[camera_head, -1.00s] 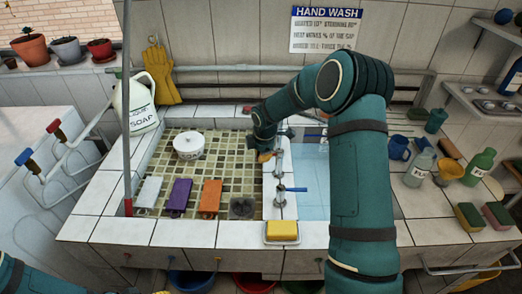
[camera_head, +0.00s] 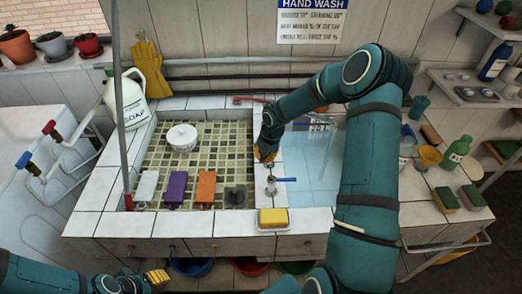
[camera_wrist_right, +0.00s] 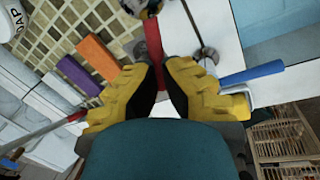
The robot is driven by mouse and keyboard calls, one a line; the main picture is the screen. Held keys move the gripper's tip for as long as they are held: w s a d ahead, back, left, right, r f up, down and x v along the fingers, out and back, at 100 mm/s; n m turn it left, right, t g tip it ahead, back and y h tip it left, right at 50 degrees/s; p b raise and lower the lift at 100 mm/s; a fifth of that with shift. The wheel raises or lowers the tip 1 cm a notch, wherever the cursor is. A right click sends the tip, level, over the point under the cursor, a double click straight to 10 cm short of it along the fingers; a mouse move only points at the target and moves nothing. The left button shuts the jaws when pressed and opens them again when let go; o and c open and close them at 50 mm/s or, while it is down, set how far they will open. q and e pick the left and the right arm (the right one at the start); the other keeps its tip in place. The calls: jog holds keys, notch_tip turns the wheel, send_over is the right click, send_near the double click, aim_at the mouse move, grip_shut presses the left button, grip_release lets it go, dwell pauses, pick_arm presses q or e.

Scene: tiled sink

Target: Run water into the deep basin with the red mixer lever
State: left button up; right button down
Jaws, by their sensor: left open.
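My right arm reaches over the deep basin (camera_head: 310,172) to the divider, its gripper (camera_head: 266,152) pointing down behind the blue lever (camera_head: 286,180). In the right wrist view a red lever (camera_wrist_right: 152,38) runs into the narrow gap between the yellow fingers of the right gripper (camera_wrist_right: 159,65); whether they touch it is unclear. The blue lever (camera_wrist_right: 252,73) is right of the fingers there. In the head view the arm hides part of the deep basin, and no water stream is visible. My left gripper (camera_head: 155,278) is open and empty, low at the left.
A yellow sponge (camera_head: 272,217) lies at the front edge. A soap jug (camera_head: 127,100) and a post (camera_head: 120,120) stand left. Bottles and sponges crowd the right counter.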

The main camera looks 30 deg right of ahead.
jog(key=shift+s+f+n+p, duration=0.25)
jog(key=shift+s+n+p, duration=0.05)
jog(key=shift+s+n, duration=0.1)
jog(key=shift+d, duration=0.1)
jog(key=c, duration=1)
grip_release()
jog(key=shift+w, duration=0.1)
jog(key=shift+r, duration=0.1)
notch_tip(320, 180, up, 12)
jog(key=s+d, duration=0.1)
jog(key=shift+s+d, duration=0.3)
jog(key=shift+s, duration=0.05)
